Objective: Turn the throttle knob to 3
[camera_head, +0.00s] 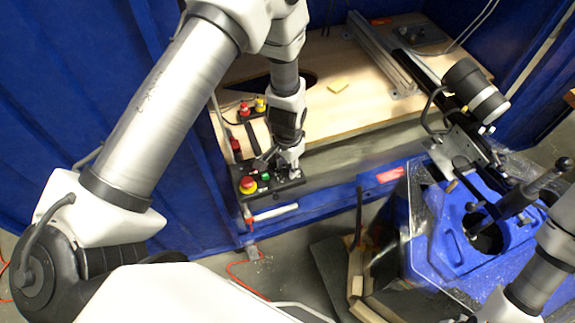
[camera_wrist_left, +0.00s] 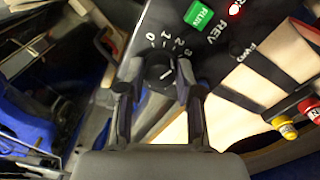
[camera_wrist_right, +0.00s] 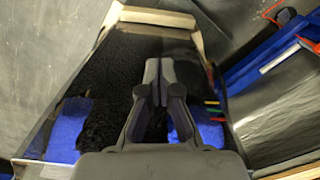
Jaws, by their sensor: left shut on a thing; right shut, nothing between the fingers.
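The throttle knob (camera_wrist_left: 159,72) is a round black dial on a black control panel (camera_wrist_left: 258,72), with the white numbers 0, 1, 2 and 3 around it. A pale mark shows on the knob's face, slanting to the upper right; I cannot tell exactly which number it meets. My left gripper (camera_wrist_left: 158,88) is shut on the knob, one finger on each side. In the head view, my left gripper (camera_head: 285,160) reaches down to the panel (camera_head: 272,187) and hides the knob. My right gripper (camera_wrist_right: 158,68) is shut and empty, above a dark surface.
A green RUN button (camera_wrist_left: 199,15) and a lit red light (camera_wrist_left: 235,9) are close to the knob. A red emergency button (camera_head: 248,184) sits on the panel's left end. A wooden table (camera_head: 345,100) stands behind. Blue equipment (camera_head: 445,225) is at the right.

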